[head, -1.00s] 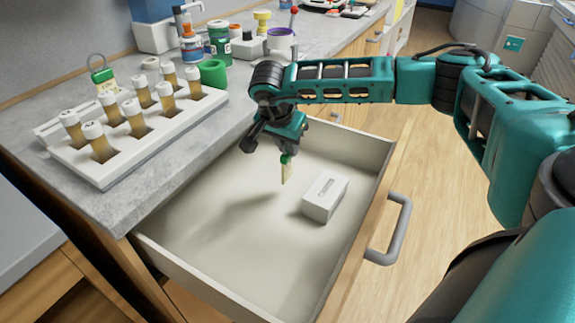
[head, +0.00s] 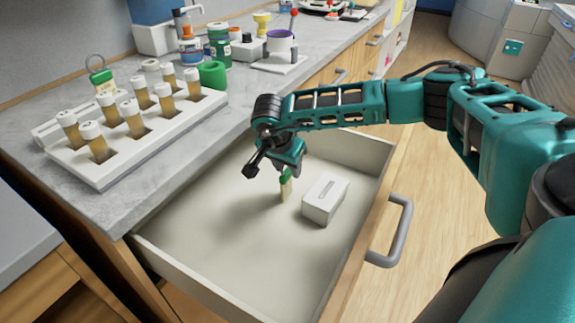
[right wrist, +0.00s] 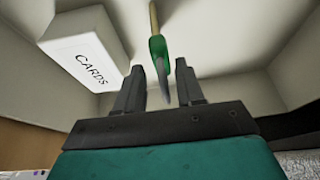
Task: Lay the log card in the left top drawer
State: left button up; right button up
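The log card (head: 285,190), a thin cream piece with a green end, is roughly upright inside the open drawer (head: 215,265). My right gripper (head: 289,170) is just above it, pointing down. In the right wrist view the card (right wrist: 159,50) shows edge-on, its near tip between the two fingers (right wrist: 160,92). Gaps show on both sides of the card, so the fingers are open around it. I cannot tell whether its lower end touches the drawer floor. My left gripper is not in view.
A white box (head: 325,197) marked CARDS in the wrist view (right wrist: 85,60) stands in the drawer, right of the card. The drawer floor to the left and front is clear. A rack of capped tubes (head: 120,160) stands on the counter. The drawer handle (head: 390,235) sticks out.

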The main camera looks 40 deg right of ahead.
jog(key=shift+o, duration=0.3)
jog(key=shift+r, duration=0.2)
jog(key=p+v, duration=0.1)
jog(key=v, duration=1.1)
jog(key=shift+p, duration=0.4)
jog(key=shift+f, duration=0.1)
